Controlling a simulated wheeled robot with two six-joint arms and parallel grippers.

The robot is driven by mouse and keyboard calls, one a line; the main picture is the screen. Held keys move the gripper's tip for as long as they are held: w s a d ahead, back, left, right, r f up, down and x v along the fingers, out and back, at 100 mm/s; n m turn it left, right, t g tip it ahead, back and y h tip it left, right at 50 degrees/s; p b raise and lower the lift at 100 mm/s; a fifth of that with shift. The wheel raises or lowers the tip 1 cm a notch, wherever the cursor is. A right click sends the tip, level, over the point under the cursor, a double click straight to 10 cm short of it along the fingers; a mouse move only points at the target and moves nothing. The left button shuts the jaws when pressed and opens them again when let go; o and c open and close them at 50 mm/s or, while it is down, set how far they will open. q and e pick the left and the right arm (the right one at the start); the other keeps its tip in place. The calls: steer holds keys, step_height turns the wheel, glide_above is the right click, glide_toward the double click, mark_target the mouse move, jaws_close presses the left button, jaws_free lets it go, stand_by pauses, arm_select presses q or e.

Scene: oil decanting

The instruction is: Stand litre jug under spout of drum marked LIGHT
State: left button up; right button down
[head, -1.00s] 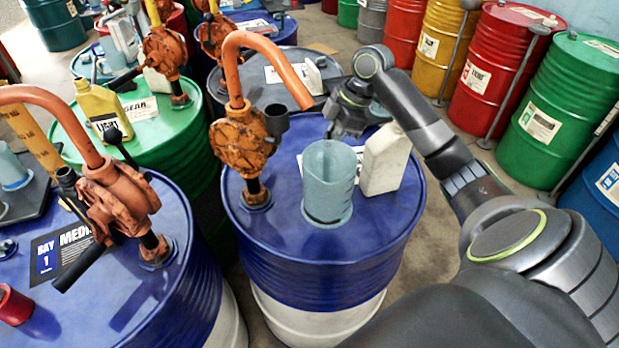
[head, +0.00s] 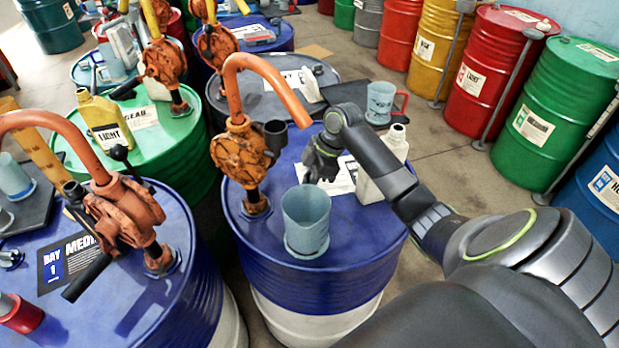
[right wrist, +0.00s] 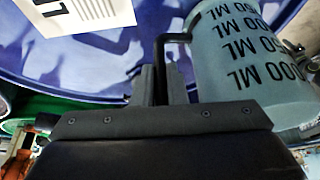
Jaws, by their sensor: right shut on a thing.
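The litre jug (head: 306,215) is translucent blue-grey and upright over the near part of the middle blue drum's top (head: 365,235). In the right wrist view the jug (right wrist: 245,60) shows black ML marks. My right gripper (head: 318,170) is behind it, its fingers (right wrist: 165,88) shut on its dark handle. I cannot tell whether the jug's foot touches the drum. The orange pump (head: 236,150) on this drum has a curved spout (head: 285,92) whose end is above and behind the jug. The drum's label (head: 335,180) is partly hidden and unreadable here. My left gripper is not in view.
A white bottle (head: 393,150) stands on the same drum, beside my right arm. A blue drum marked MEDIUM (head: 170,290) with its pump is at the left. A yellow bottle marked LIGHT (head: 105,130) stands on a green drum. A red-handled jug (head: 380,103) is farther back.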

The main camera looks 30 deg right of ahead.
steer(key=c, duration=1.5)
jaws_free()
steer(key=shift+o, duration=0.2)
steer(key=b+v, duration=0.3)
steer(key=v, duration=0.9)
steer(key=shift+d, duration=0.1)
